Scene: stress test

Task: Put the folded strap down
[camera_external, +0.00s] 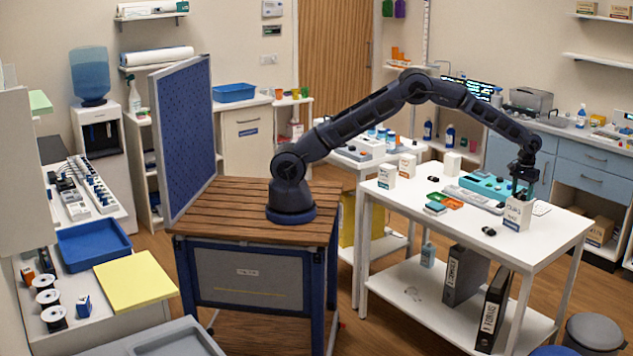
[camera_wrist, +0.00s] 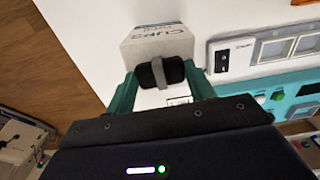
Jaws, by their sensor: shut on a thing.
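My gripper (camera_external: 522,178) is above the right end of the white table (camera_external: 545,240), pointing down. In the wrist view its two teal fingers (camera_wrist: 164,80) are shut on a small black folded strap (camera_wrist: 157,75) with a grey band around it. A white carton with lettering (camera_wrist: 150,42) lies just beyond the strap in that view. The carton also shows in the external view (camera_external: 517,214), upright directly below or beside my gripper. I cannot tell whether the strap touches it. The strap itself cannot be made out in the external view.
A teal device (camera_external: 488,186) and a grey tray-like item (camera_external: 470,198) lie left of the carton. A small black item (camera_external: 489,231) lies near the front edge. Another white carton (camera_external: 387,176) stands at the left end. The table's front right is bare.

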